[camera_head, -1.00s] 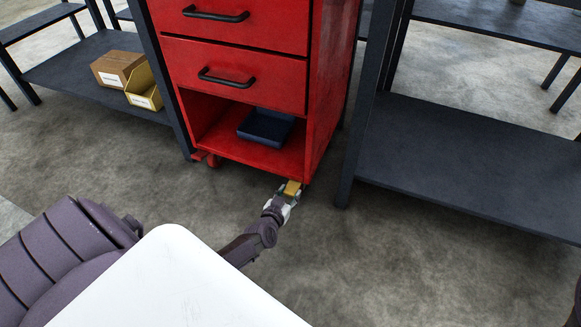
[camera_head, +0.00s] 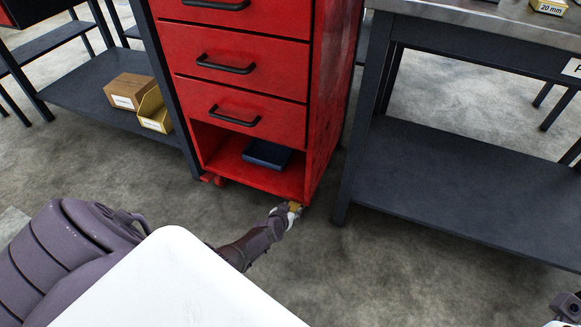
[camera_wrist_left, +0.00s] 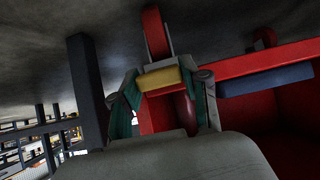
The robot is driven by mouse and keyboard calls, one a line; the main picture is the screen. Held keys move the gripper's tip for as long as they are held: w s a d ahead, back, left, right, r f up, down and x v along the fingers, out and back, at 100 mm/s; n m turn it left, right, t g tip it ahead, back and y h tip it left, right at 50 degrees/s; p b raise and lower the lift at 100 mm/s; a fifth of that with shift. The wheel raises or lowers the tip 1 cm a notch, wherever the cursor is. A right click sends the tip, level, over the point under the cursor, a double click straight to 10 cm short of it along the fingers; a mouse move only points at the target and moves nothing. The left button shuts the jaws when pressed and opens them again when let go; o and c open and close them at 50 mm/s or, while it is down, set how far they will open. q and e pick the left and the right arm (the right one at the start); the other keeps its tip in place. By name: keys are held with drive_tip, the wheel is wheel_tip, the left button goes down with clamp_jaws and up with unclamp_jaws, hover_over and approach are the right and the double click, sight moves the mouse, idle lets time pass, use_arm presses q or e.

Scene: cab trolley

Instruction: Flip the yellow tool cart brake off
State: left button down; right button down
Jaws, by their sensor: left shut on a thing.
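The red tool cart (camera_head: 232,96) stands on the floor between two dark benches. Its yellow brake (camera_head: 295,206) is low at the front right corner, by the floor. My left gripper (camera_head: 290,211) is at that corner, shut on the brake. In the left wrist view, the yellow brake (camera_wrist_left: 160,78) lies between the fingers of my left gripper (camera_wrist_left: 162,96), with a red caster part (camera_wrist_left: 156,32) just beyond it. The gripper partly hides the brake in the head view. At the right edge, a bit of my right arm shows, but not its fingers.
A dark bench shelf (camera_head: 460,195) stands close to the right of the cart. On the left shelf (camera_head: 85,85) are a cardboard box (camera_head: 128,90) and a yellow bin (camera_head: 155,112). A blue tray (camera_head: 267,154) lies in the cart's open bottom. The floor in front is clear.

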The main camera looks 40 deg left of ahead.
idle(0.3)
use_arm(q)
drive_tip(key=c, duration=0.6)
unclamp_jaws()
drive_tip(key=shift+o, duration=0.2)
drive_tip(key=shift+d, duration=0.15)
drive_tip(key=shift+s+d+r, duration=0.15)
drive_tip(key=shift+d+r, duration=0.15)
drive_tip(key=shift+d, duration=0.15)
drive_tip(key=shift+s+d+r, duration=0.15)
drive_tip(key=shift+s+r, duration=0.05)
drive_tip(key=a+v, duration=0.2)
drive_tip(key=v, duration=0.8)
drive_tip(key=shift+s+d, duration=0.4)
drive_tip(key=shift+s, duration=0.1)
